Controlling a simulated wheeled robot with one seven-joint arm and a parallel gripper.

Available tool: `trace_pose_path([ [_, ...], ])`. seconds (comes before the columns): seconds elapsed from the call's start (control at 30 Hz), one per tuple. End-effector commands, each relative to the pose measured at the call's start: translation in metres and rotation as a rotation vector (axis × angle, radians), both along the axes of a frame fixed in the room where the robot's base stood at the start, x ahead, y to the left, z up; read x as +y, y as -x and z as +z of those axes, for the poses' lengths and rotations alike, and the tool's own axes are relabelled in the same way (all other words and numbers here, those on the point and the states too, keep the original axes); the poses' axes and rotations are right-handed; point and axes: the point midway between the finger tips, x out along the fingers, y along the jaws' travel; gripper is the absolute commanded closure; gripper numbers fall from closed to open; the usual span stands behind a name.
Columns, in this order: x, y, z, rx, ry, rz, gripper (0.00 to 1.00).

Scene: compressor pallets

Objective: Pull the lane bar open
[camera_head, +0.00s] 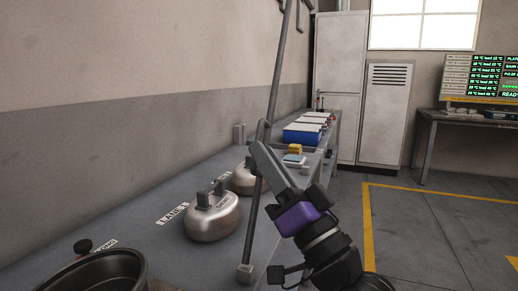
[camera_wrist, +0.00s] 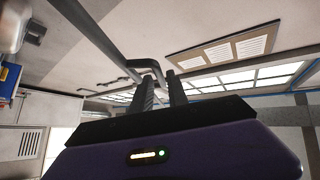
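The lane bar (camera_head: 276,75) is a long grey rod. It leans a little to the right and rises from a small block at the bench's front edge out of the top of the head view. A bent handle (camera_head: 262,130) sticks out from it at mid height. My gripper (camera_head: 256,150) is at this handle, its fingers reaching up and left from the purple wrist. In the wrist view the bar (camera_wrist: 88,25) crosses at upper left, and its handle (camera_wrist: 142,64) bends down between the two fingertips (camera_wrist: 163,80). The fingers look closed on it, though the contact is partly hidden.
Behind the bar, a metal compressor pot (camera_head: 212,218) stands on the bench by a "LANE" label, with a second pot beyond. A dark round pan (camera_head: 92,275) is at lower left. A blue bin (camera_head: 301,134) stands farther back. Open floor lies to the right.

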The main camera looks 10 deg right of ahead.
Motion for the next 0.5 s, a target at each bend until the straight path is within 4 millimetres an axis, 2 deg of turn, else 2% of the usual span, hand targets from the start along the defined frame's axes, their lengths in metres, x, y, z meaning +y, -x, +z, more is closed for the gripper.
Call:
trace_pose_path([
  [0.03,-0.004,0.007,-0.009,0.002,0.001,-0.002,0.8],
  [0.2,-0.011,0.025,-0.022,0.002,0.001,-0.001,0.8],
  [0.5,-0.013,0.036,-0.027,0.001,0.001,0.001,0.8],
])
